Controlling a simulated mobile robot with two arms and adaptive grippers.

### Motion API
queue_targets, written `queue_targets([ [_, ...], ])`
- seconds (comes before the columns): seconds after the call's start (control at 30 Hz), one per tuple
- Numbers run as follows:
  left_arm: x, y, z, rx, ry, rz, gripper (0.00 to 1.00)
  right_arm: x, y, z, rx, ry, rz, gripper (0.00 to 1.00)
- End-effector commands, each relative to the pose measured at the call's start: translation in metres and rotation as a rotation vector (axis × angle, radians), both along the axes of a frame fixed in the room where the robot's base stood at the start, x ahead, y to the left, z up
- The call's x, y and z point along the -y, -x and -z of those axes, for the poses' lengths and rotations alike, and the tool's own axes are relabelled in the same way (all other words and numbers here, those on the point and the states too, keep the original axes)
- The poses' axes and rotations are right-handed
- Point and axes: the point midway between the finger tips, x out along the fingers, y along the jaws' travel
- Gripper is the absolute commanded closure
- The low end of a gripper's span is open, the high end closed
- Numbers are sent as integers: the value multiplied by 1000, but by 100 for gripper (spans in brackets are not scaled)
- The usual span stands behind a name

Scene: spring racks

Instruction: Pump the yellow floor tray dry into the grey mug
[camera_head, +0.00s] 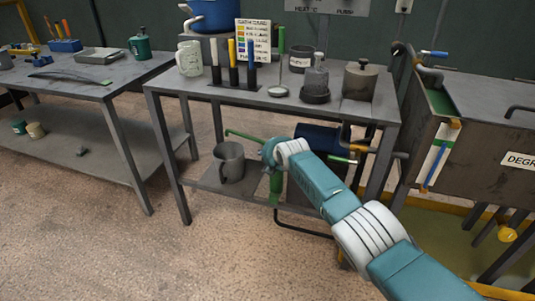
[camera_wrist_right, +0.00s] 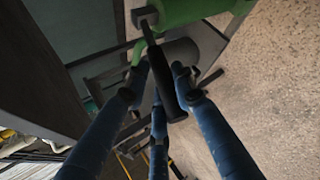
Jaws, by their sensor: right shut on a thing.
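The grey mug (camera_head: 229,162) stands upright on the lower shelf of the middle bench. The green pump (camera_head: 275,188) stands right of it, its thin green spout (camera_head: 240,135) reaching left above the mug. My right gripper (camera_head: 271,151) is at the top of the pump, mostly hidden by its own wrist. In the right wrist view its blue fingers (camera_wrist_right: 160,92) are closed around the black pump handle (camera_wrist_right: 167,75), beside the green pump body (camera_wrist_right: 188,12). The yellow floor tray (camera_head: 430,237) lies under the tank at right; its liquid level is unclear. My left gripper is out of view.
The middle bench top (camera_head: 215,95) holds a card, markers, jars and a canister (camera_head: 360,80). The degreaser tank (camera_head: 480,150) stands at right. A dark hose (camera_head: 300,229) runs low near the pump. Another bench (camera_head: 60,75) is at left; the floor in front is clear.

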Motion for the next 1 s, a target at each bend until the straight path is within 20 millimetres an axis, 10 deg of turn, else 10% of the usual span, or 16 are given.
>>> queue_targets([
  [0.07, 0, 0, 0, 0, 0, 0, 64, -2, 1, 0, -3, -7, 2, 100],
  [0.1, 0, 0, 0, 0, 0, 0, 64, -1, 0, 0, -3, -6, 1, 67],
  [0.17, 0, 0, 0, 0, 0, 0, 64, -1, 0, 0, -1, -5, 1, 55],
  [1.0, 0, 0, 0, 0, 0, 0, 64, 7, 20, -17, 5, -2, 0, 55],
])
